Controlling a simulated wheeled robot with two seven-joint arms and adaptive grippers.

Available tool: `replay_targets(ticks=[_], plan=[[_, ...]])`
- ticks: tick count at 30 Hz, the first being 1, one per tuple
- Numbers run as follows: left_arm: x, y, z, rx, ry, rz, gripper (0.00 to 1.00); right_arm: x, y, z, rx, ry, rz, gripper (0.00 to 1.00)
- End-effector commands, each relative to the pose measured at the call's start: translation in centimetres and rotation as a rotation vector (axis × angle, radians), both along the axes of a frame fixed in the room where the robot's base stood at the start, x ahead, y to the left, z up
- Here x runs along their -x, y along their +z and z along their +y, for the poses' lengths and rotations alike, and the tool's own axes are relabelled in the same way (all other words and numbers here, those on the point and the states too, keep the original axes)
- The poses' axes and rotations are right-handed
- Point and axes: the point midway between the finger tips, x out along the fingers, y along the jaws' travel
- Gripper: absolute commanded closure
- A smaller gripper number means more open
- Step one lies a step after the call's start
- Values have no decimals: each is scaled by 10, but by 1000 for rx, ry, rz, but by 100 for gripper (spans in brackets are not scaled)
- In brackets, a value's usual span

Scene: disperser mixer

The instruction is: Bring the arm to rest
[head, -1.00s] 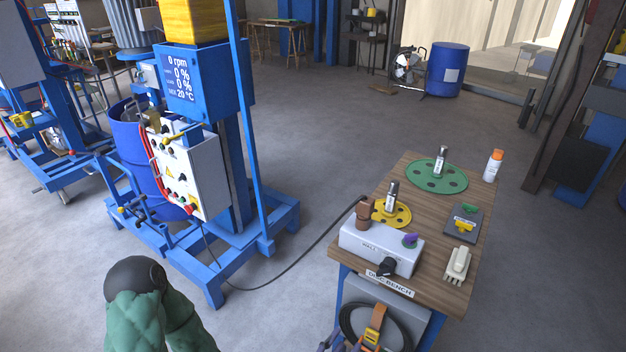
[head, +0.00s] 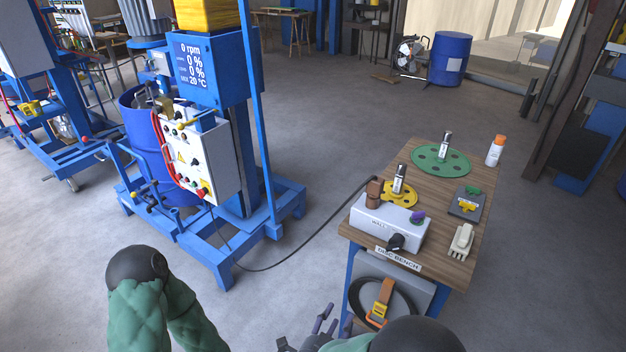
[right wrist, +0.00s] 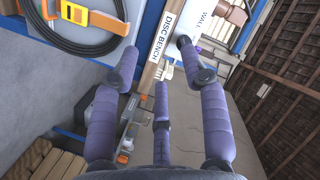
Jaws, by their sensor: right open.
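My right gripper (head: 308,336) shows at the bottom of the head view, low in front of the disc bench (head: 455,268). In the right wrist view its purple fingers (right wrist: 160,95) are spread open with nothing between them. The bench's front edge and label (right wrist: 162,42) lie beyond the fingertips, apart from them as far as I can tell. My left arm is at the lower left of the head view, with its elbow bent. My left gripper is out of the picture.
On the bench are a grey wall box (head: 388,226), a green disc (head: 425,160), a yellow disc (head: 408,202) and a white-and-orange bottle (head: 495,151). A coiled hose (head: 392,300) hangs on its front. The blue mixer (head: 232,170) stands left, its cable crossing the floor.

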Motion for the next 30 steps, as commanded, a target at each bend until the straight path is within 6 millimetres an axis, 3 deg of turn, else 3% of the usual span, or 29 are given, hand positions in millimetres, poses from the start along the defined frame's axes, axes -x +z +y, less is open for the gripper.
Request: replay_targets(ticks=[5, 9, 14, 17, 22, 30], plan=[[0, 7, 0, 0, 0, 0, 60, -26, -32, -4, 5, 88, 158, 55], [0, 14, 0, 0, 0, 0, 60, -43, -75, -9, -3, 206, 350, 55], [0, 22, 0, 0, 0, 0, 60, -41, -129, -17, -26, 366, 589, 55], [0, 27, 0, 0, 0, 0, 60, -26, -161, -23, -52, 474, 736, 55], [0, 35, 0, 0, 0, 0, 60, 19, -206, -34, -118, 672, 973, 55], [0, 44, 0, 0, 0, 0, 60, 96, -235, -44, -218, 942, 1206, 55]])
